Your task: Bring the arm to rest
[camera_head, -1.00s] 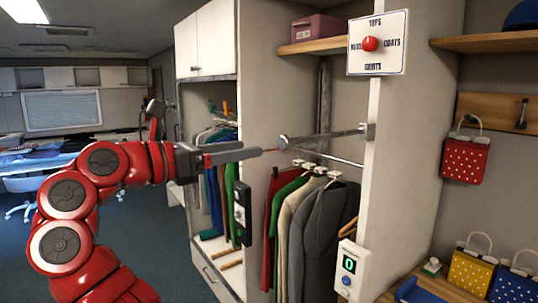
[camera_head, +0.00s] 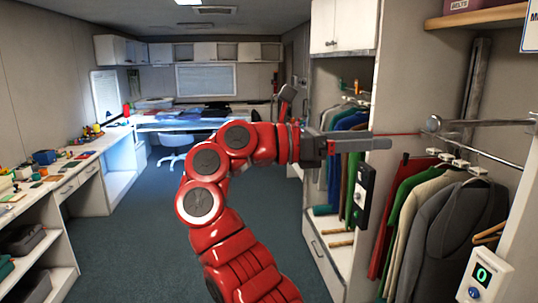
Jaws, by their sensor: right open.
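My red right arm rises from the bottom middle of the head view, bends, and reaches to the right. Its dark grey right gripper (camera_head: 385,143) points right at about the height of the clothes rail (camera_head: 478,122). It is seen side-on in front of the wardrobe, left of the hanging clothes. The jaws are open and I see nothing held in them. My left gripper is not in view.
Several garments (camera_head: 452,225) hang in the open wardrobe at right. A counter display (camera_head: 481,274) reads 0. The floor (camera_head: 150,235) between is clear.

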